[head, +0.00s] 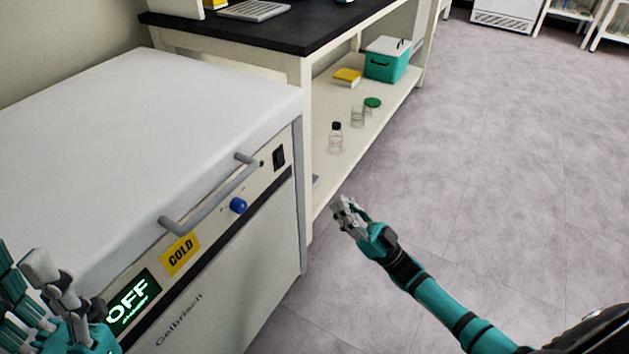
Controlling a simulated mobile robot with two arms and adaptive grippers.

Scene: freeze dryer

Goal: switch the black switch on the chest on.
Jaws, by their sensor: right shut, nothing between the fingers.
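The chest (130,120) is a white freezer-like box at the left, with a grey handle bar along its front top edge. The black switch (279,158) sits on the front panel near the right corner.
A grey handle (212,196), a blue knob (238,205) and a yellow COLD label (180,254) are on the chest front. Beyond stands a black-topped bench (290,30), its lower shelf holding bottles and a green box (387,66). Open floor (500,170) lies right.

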